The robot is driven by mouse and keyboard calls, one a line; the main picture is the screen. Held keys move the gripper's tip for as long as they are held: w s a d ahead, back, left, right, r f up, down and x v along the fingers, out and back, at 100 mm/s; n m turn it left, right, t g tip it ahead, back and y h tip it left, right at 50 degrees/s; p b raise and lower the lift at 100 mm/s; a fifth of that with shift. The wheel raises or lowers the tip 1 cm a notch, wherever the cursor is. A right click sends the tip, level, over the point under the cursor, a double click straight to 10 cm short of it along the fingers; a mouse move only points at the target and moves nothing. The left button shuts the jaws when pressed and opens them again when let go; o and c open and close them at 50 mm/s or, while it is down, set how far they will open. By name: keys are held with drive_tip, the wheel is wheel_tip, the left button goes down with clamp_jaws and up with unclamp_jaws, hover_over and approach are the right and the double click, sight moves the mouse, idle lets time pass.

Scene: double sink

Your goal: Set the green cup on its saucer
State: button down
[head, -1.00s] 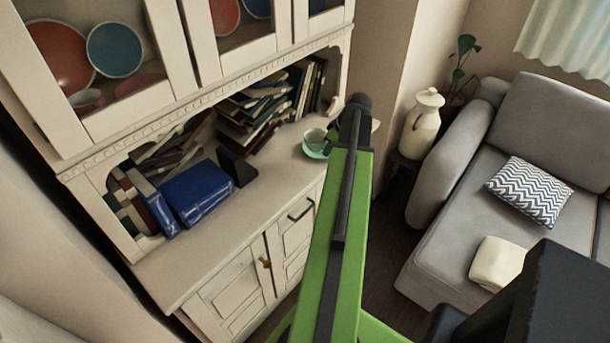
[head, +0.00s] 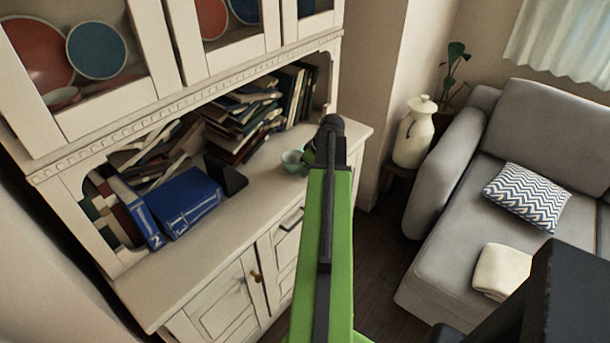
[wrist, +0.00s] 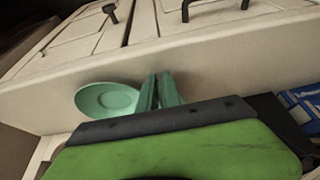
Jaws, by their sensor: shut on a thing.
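The green cup (head: 291,160) shows in the head view as a small pale green shape over the right end of the cabinet counter. It is just left of my gripper (head: 325,138), which is shut on it; my gripper hides part of it. In the wrist view, narrow green parts show at my gripper (wrist: 160,90); most of the cup is hidden there. The green saucer (wrist: 106,99) lies flat on the counter, empty in its visible part, just left of my gripper in the wrist view. In the head view I cannot make the saucer out clearly behind my arm.
Blue books (head: 187,203) and a dark bookend (head: 226,175) stand left along the counter (head: 200,249). Piled books (head: 241,122) fill the shelf behind. A white jug (head: 413,135) stands right of the cabinet. The counter's front edge is close.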

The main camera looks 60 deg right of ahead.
drive_tip(key=shift+f, duration=0.2)
drive_tip(key=c, duration=1.5)
unclamp_jaws()
drive_tip(key=shift+c, duration=0.2)
drive_tip(key=shift+r, duration=0.1)
